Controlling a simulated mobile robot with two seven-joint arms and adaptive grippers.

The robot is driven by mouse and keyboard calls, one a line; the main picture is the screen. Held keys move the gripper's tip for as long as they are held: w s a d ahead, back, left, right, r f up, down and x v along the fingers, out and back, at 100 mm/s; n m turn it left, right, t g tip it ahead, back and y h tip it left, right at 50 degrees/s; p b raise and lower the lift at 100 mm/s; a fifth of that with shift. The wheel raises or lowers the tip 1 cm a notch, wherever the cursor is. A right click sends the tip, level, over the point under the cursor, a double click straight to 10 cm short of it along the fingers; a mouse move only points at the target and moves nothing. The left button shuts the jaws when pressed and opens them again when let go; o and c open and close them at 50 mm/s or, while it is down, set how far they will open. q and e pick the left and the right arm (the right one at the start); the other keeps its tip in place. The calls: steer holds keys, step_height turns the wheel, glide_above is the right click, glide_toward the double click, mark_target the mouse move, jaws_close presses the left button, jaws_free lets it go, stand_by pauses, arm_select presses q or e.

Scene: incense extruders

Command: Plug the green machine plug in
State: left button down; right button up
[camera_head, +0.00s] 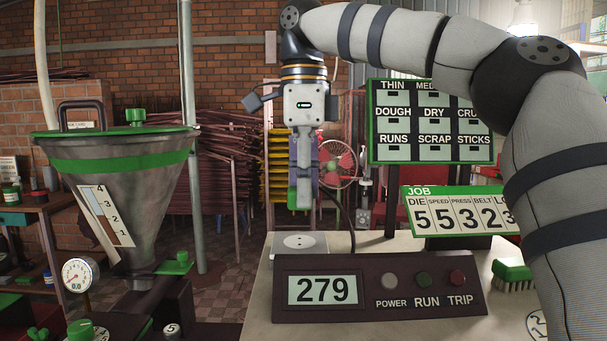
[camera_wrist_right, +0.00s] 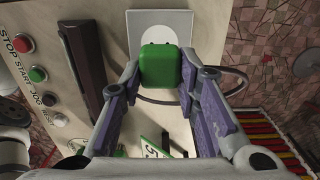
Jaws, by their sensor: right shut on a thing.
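My right gripper (camera_head: 304,192) points straight down and is shut on the green plug (camera_head: 292,196). In the right wrist view the green plug (camera_wrist_right: 160,66) sits between the two purple-padded fingers. The pale square socket plate (camera_head: 301,241) lies flat on the bench just below the gripper, with a visible gap under the plug. In the wrist view the socket plate (camera_wrist_right: 142,24) is partly hidden behind the plug. A dark cord (camera_head: 348,226) runs down towards the display box. My left gripper is out of view.
A dark display box (camera_head: 380,288) reading 279, with POWER, RUN and TRIP lamps, stands in front of the socket plate. A green-edged job card (camera_head: 460,210) and label board (camera_head: 430,120) stand to the right. A metal hopper (camera_head: 120,190) is at left. A green brush (camera_head: 513,272) lies at right.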

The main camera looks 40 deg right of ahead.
mark_target(304, 242)
steer(key=shift+f, duration=2.1)
steer(key=shift+f, duration=0.55)
stand_by(0.3)
steer(key=o, duration=1.2)
steer(key=shift+c, duration=0.2)
step_height(304, 242, up, 10)
steer(key=shift+r, duration=0.95)
